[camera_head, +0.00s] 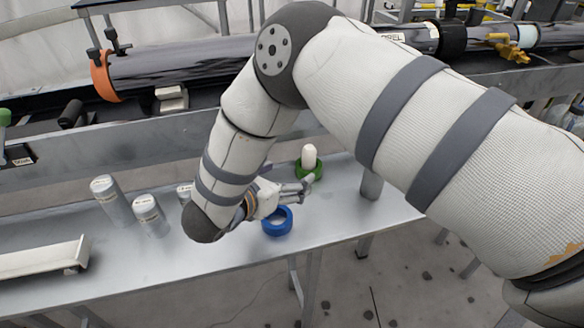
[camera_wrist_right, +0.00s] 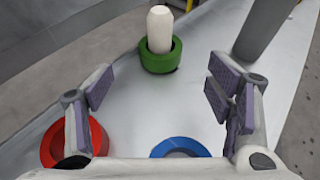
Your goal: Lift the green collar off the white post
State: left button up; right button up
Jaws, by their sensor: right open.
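The green collar (camera_head: 317,170) sits around the base of the white post (camera_head: 309,155) on the metal table. In the right wrist view the green collar (camera_wrist_right: 160,57) and the white post (camera_wrist_right: 159,28) are ahead of the fingers at the top, the post upright through the collar. My right gripper (camera_head: 305,186) is just to the left of and in front of the collar in the head view. In the wrist view its fingers (camera_wrist_right: 160,90) are spread wide with nothing between them, apart from the collar. My left gripper is out of view.
A blue ring (camera_head: 278,221) lies on the metal table (camera_head: 335,215) near its front edge. A red ring (camera_wrist_right: 75,145) shows at lower left in the wrist view. Grey cylinders (camera_head: 112,200) stand to the left, near a white beam (camera_head: 40,260). A grey post (camera_head: 371,184) stands at right.

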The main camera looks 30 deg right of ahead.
aim_at(306, 167)
jog(key=b+x, duration=0.1)
jog(key=x, duration=0.9)
jog(key=shift+d+f, duration=0.1)
jog(key=shift+d, duration=0.05)
jog(key=shift+w+d+f, duration=0.1)
jog(key=shift+w+d, duration=0.15)
jog(key=shift+d, duration=0.15)
jog(key=c, duration=1.3)
jog(key=shift+o, duration=1.4)
jog(key=shift+c, duration=1.3)
pick_arm(q)
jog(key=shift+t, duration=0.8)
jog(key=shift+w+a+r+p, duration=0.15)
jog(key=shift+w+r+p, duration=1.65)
jog(key=shift+p, duration=0.15)
pick_arm(e)
jog(key=shift+r, duration=5.05)
jog(key=shift+f, duration=0.1)
